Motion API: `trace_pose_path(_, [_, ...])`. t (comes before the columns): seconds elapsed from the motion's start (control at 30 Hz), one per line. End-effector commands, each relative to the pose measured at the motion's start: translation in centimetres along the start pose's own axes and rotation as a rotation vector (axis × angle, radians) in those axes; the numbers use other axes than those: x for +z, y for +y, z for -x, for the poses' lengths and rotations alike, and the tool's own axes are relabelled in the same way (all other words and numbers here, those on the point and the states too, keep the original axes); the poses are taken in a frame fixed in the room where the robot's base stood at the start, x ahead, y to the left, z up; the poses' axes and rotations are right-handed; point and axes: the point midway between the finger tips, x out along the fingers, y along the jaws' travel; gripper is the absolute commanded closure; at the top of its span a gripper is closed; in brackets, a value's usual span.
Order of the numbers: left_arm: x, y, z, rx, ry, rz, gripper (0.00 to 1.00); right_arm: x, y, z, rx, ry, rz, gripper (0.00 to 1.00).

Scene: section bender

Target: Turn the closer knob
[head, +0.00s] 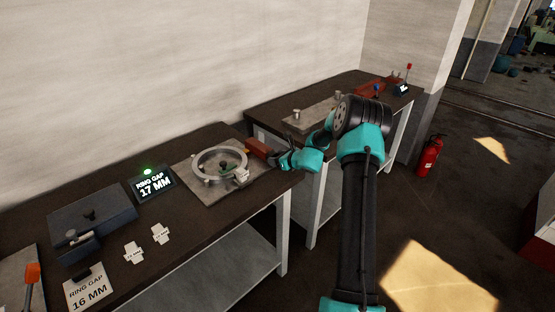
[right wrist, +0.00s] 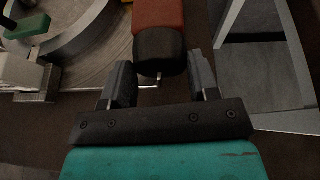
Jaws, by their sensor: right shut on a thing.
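The closer knob, a red handle with a black end, (head: 257,147) sits at the right edge of the bender plate (head: 195,193) on the near bench. In the right wrist view the knob (right wrist: 158,20) points at my gripper, its black end between the fingers. My right gripper (head: 279,160) is shut on the knob; it also shows in the right wrist view (right wrist: 162,82). A metal ring (head: 204,157) lies on the plate beside the knob, with a green part inside. A display (head: 152,185) with a green light reads "RING GAP 17 MM". My left gripper is not in view.
A card (head: 88,290) reads "RING GAP 16 MM". Two white tags (head: 160,233) and a dark block (head: 92,213) lie on the near bench. An orange-handled lever (head: 33,275) stands at far left. A second bench (head: 270,117) stands behind. A fire extinguisher (head: 429,157) stands right.

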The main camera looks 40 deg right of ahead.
Motion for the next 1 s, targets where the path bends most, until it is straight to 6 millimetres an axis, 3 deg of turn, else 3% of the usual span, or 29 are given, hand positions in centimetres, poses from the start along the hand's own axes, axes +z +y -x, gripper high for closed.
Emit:
trace_pose_path(0.47, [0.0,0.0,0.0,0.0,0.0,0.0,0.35,-0.04,0.12,0.0,-0.024,0.007,0.062,0.69])
trace_pose_path(0.5, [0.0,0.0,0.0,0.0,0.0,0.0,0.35,-0.04,0.12,0.0,-0.023,0.007,0.062,0.42])
trace_pose_path(0.7, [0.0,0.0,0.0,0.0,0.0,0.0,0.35,-0.02,0.1,0.0,-0.024,0.006,0.061,0.23])
trace_pose_path(1.0, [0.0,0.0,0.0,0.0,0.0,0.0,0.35,0.0,0.08,0.09,-0.024,0.006,0.061,0.2])
